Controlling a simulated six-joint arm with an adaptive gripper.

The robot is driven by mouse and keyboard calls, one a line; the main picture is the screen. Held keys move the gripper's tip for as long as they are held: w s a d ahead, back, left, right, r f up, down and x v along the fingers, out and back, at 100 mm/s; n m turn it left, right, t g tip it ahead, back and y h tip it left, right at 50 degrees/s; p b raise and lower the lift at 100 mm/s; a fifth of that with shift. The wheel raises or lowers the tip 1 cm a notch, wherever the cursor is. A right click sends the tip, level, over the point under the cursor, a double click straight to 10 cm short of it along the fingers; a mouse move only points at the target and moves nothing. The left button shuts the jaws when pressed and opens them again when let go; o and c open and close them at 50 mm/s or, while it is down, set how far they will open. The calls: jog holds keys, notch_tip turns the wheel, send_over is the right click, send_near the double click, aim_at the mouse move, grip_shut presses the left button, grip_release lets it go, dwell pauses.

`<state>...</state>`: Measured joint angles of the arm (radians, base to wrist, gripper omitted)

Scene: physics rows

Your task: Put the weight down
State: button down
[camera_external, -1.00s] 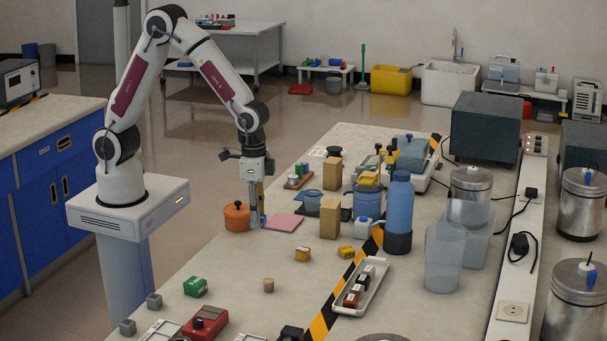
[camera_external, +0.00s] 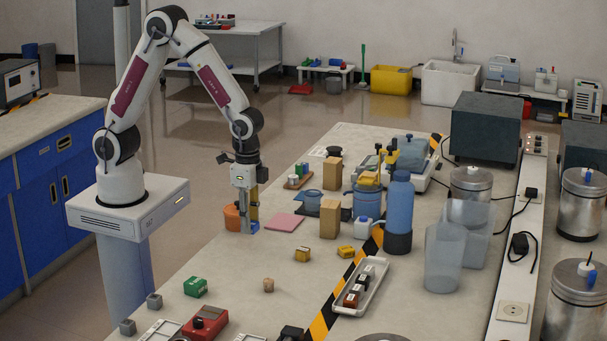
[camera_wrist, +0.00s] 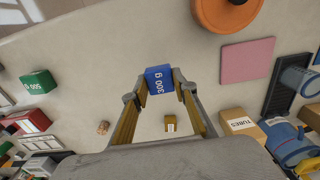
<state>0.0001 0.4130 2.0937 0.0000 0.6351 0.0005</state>
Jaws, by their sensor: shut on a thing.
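A blue block-shaped weight (camera_wrist: 160,79) with white "g" lettering is held between the fingertips of my gripper (camera_wrist: 160,88) in the wrist view. My gripper (camera_external: 248,228) also shows in the external view, low at the left edge of the bench, with a bit of the blue weight (camera_external: 254,227) visible at its tips. I cannot tell whether the weight touches the bench top or hangs just above it. A pink square pad (camera_external: 284,222) lies flat to the right of the gripper; it shows bare in the wrist view (camera_wrist: 247,62).
A yellow block (camera_external: 302,254), a cork-like piece (camera_external: 268,285) and a green block (camera_external: 195,287) stand nearer the camera. A cardboard box (camera_external: 330,218) stands right of the pad. Bare bench lies between.

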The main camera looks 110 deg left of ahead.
jog(key=shift+w+a, duration=0.1)
dwell(0.8)
jog(key=shift+w+a+r, duration=0.2)
jog(key=shift+w+r, duration=0.25)
jog(key=shift+w, duration=0.1)
jog(key=shift+w+a+r+n, duration=0.1)
jog(key=shift+w+r+n, duration=0.2)
jog(key=shift+n, duration=0.5)
jog(key=r+n, duration=0.1)
jog(key=n, duration=0.4)
jog(key=w+r+n, duration=0.1)
jog(key=n, duration=0.5)
jog(key=r+n, duration=0.1)
jog(key=n, duration=0.5)
jog(key=shift+w+a+r, duration=0.1)
jog(key=shift+w+a, duration=0.05)
jog(key=shift+a, duration=0.2)
jog(key=shift+f, duration=2.5)
